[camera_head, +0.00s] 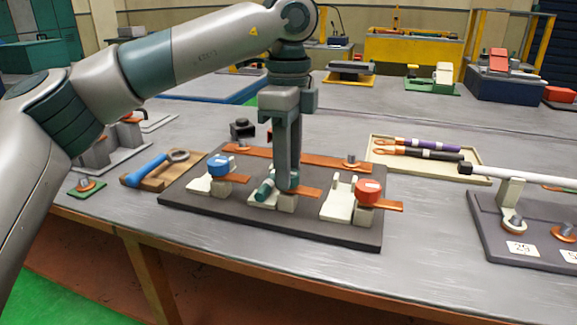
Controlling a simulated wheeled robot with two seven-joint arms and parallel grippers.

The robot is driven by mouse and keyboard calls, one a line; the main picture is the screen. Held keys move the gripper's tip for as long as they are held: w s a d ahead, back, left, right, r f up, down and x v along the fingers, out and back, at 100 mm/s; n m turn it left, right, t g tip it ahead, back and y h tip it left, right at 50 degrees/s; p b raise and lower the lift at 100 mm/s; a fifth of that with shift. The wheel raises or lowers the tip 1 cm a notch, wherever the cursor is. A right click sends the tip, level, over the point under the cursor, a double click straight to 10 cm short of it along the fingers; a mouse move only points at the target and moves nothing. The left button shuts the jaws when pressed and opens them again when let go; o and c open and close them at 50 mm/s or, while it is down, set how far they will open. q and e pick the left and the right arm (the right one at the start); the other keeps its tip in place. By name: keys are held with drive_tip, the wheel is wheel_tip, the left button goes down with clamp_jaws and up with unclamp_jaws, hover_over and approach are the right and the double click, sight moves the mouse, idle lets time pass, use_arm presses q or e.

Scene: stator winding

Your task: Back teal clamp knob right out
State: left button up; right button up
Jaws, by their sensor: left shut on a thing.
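The teal clamp knob (265,189) is at the middle clamp of the dark board (300,229), partly hidden by my gripper. My left gripper (287,186) points straight down at that clamp and is shut on the teal knob; its fingertips partly hide the grip. The middle clamp has a cream bracket (259,200) and a copper strip (308,192) running out to the right. A blue knob (218,165) stands on the left clamp and a red knob (368,190) on the right clamp. My right gripper is not in view.
A long copper bar (325,160) lies along the back of the board. A blue-handled wrench (150,168) rests on a wooden block at left. A cream tray (382,154) with purple and black tools is at right. Another dark board (492,220) with numbered cards stands at far right.

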use_arm(q)
drive_tip(key=shift+f, duration=0.25)
drive_tip(key=o, duration=1)
drive_tip(key=shift+a, duration=0.1)
drive_tip(key=shift+o, duration=0.2)
drive_tip(key=shift+r, duration=0.1)
drive_tip(key=shift+r, duration=0.1)
drive_tip(key=shift+r, duration=0.8)
wheel_tip(320, 180, up, 16)
drive_tip(key=p, duration=0.2)
drive_tip(key=shift+f+p, duration=0.2)
drive_tip(key=shift+p, duration=0.2)
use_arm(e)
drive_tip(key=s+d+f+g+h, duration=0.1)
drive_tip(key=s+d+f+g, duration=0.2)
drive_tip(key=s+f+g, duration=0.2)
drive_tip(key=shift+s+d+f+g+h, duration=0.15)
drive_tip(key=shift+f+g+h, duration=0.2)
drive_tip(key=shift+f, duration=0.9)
